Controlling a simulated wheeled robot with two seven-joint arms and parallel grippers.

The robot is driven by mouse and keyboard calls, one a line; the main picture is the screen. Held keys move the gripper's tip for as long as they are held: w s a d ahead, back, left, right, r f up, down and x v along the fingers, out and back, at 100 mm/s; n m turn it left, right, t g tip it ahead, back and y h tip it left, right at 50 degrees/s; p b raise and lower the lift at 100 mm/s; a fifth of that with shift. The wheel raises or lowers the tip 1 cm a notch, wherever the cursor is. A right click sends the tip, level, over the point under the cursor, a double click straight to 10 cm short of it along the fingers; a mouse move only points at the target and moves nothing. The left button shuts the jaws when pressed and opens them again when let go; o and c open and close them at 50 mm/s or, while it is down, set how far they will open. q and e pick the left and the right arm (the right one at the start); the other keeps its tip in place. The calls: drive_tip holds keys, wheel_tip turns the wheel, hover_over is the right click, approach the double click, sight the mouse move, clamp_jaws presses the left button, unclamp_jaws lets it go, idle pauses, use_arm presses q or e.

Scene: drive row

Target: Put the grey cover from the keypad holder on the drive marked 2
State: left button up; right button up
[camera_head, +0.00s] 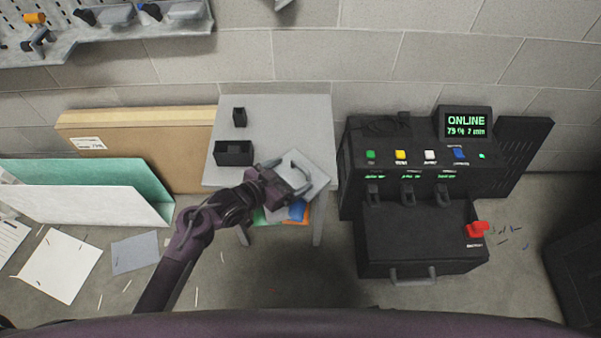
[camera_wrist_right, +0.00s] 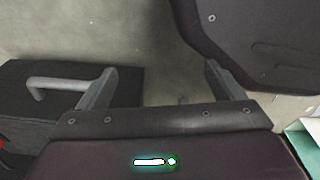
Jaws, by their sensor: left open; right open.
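My left gripper (camera_head: 285,178) is open over the front right corner of the grey table, above a flat light grey piece (camera_head: 313,170). Nothing shows between its fingers. I cannot tell whether this piece is the grey cover. A black open-topped box (camera_head: 233,153) and a small black block (camera_head: 239,117) stand on the table; I cannot tell which is the keypad holder. My right gripper (camera_wrist_right: 160,90) is open and empty in the right wrist view.
Papers litter the floor.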

sight(300, 168)
use_arm(q)
drive_tip(key=x, duration=0.4)
drive_tip(key=b+x, duration=0.1)
drive_tip(key=x, duration=0.1)
drive_tip(key=shift+w+a+f, duration=0.25)
drive_tip(key=shift+a+f, duration=0.1)
use_arm(e)
drive_tip(key=shift+w+a+r, duration=0.1)
drive_tip(key=shift+w+r, duration=0.1)
drive_tip(key=shift+w, duration=0.35)
drive_tip(key=shift+w+a+r, duration=0.1)
drive_tip(key=shift+w+r, duration=0.05)
drive_tip(key=shift+w, duration=0.35)
use_arm(q)
drive_tip(key=shift+c, duration=0.3)
drive_tip(key=c, duration=1)
drive_tip(key=shift+r, duration=0.1)
